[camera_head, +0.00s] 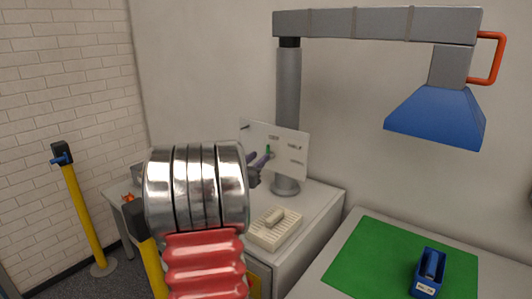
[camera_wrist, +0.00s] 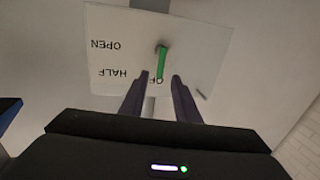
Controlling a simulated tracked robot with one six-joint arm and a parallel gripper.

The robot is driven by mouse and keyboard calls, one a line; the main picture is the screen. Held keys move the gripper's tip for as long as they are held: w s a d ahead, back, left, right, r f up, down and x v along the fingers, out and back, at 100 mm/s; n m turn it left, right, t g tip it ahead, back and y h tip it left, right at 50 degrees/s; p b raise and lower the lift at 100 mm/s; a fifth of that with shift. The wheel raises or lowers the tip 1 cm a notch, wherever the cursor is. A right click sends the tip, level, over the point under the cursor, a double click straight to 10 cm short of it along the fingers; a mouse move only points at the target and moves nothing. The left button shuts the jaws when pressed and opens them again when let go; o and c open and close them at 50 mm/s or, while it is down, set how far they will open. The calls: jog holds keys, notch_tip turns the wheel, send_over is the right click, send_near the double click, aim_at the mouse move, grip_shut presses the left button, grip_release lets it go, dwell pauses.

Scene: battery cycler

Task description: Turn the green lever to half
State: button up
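The green lever (camera_wrist: 161,64) sits on a white panel (camera_wrist: 205,50), its pivot at the top and its free end pointing down in the wrist view. That end points at a label partly hidden, of which "OF" shows. In the head view, the lever (camera_head: 268,150) is small on the panel (camera_head: 290,148), with my gripper (camera_head: 262,161) in front.
The panel stands on a white cabinet by a grey post (camera_head: 288,90). A beige box (camera_head: 273,232) lies in front. A blue hood (camera_head: 436,117) hangs at right above a green mat (camera_head: 375,252) with a blue holder (camera_head: 430,272). A yellow post (camera_head: 85,213) stands at left.

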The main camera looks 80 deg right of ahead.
aim_at(267, 150)
jog(key=shift+x, duration=3.15)
jog(key=shift+c, duration=0.2)
grip_shut()
jog(key=shift+s+d, duration=0.1)
jog(key=shift+d, duration=0.1)
jog(key=shift+a, duration=0.15)
